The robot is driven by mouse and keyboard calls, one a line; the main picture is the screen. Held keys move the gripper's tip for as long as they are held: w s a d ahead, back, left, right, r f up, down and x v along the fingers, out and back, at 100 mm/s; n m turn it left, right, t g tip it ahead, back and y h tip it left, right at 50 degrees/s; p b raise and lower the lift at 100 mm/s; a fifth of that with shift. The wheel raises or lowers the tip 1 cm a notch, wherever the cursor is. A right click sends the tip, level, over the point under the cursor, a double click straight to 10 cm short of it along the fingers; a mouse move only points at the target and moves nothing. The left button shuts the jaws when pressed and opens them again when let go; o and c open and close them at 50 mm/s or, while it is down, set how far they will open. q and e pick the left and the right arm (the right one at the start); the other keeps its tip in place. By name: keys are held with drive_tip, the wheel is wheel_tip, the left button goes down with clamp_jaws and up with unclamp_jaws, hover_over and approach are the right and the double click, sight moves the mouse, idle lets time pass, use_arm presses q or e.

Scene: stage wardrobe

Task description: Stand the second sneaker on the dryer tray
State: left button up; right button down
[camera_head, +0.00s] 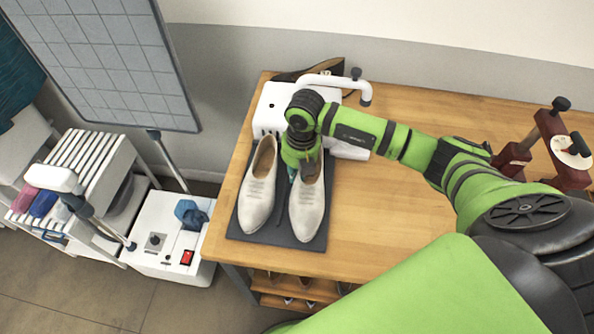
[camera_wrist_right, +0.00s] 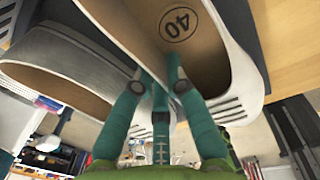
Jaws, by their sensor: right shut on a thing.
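Two pale, low shoes lie side by side over the dark dryer tray (camera_head: 279,235), toes toward the table's front edge. The left sneaker (camera_head: 257,195) is free of my gripper. My right gripper (camera_head: 303,174) is shut on the right sneaker (camera_head: 307,209) at its opening, near the heel end. In the right wrist view the gripper's teal fingers (camera_wrist_right: 157,84) are on the wall of the held sneaker (camera_wrist_right: 225,75), with "40" marked inside. The other sneaker (camera_wrist_right: 60,62) is beside it. Whether the held sneaker's sole touches the tray cannot be told. My left gripper is out of view.
The white dryer unit (camera_head: 268,106) stands behind the shoes, with a white bent tube (camera_head: 345,82) and a dark shoe (camera_head: 325,70) behind it. A dark red stand (camera_head: 550,150) is at the right. The wooden table (camera_head: 375,210) is clear right of the tray.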

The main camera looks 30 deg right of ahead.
drive_tip(key=shift+f, duration=0.3)
drive_tip(key=c, duration=1.2)
unclamp_jaws()
drive_tip(key=r, duration=1.2)
drive_tip(key=shift+s+d, duration=0.3)
drive_tip(key=shift+s, duration=0.1)
